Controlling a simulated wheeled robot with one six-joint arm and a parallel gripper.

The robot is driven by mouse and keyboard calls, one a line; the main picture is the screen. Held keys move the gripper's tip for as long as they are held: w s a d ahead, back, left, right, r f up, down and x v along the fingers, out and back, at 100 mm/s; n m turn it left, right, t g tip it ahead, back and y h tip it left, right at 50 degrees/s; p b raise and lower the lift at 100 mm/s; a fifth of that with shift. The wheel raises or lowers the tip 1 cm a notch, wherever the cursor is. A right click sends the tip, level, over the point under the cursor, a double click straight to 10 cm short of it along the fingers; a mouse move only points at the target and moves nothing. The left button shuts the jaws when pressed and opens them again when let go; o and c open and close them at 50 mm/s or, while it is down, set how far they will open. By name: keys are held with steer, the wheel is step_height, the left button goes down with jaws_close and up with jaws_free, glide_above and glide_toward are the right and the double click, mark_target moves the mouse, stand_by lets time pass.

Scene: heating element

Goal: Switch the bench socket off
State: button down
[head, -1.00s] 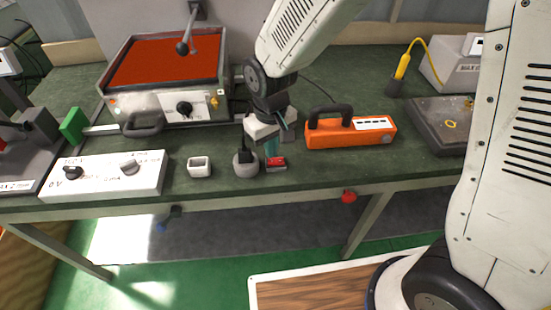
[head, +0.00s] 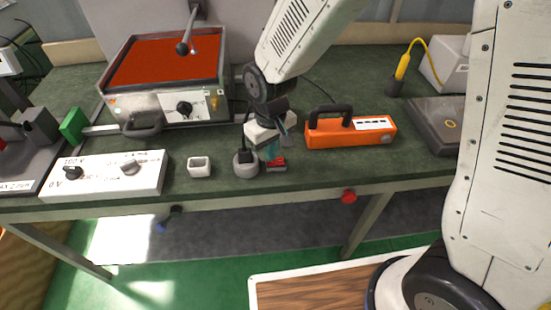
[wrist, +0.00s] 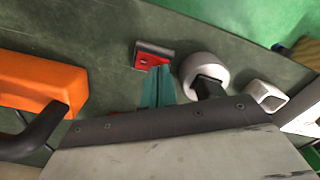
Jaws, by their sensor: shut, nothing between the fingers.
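The bench socket (head: 246,169) is a round grey piece with a black plug in it, near the front edge of the green bench. It also shows in the wrist view (wrist: 216,66). Just right of it in the head view is a small red switch (head: 279,163) on a dark base; the wrist view shows the red switch (wrist: 153,59) too. My gripper (head: 273,158) points down with its teal fingers together and empty. In the wrist view its fingertips (wrist: 158,70) are right at the switch's edge; I cannot tell whether they touch. The fingers partly cover the switch in the head view.
A small white square cup (head: 199,167) and a white control box (head: 105,175) stand to the left. An orange device with a black handle (head: 350,133) stands close on the right. A red-topped heater box (head: 165,80) is behind. A red knob (head: 348,197) is on the bench front.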

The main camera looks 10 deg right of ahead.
steer(key=shift+f, duration=0.45)
steer(key=shift+r, duration=3.5)
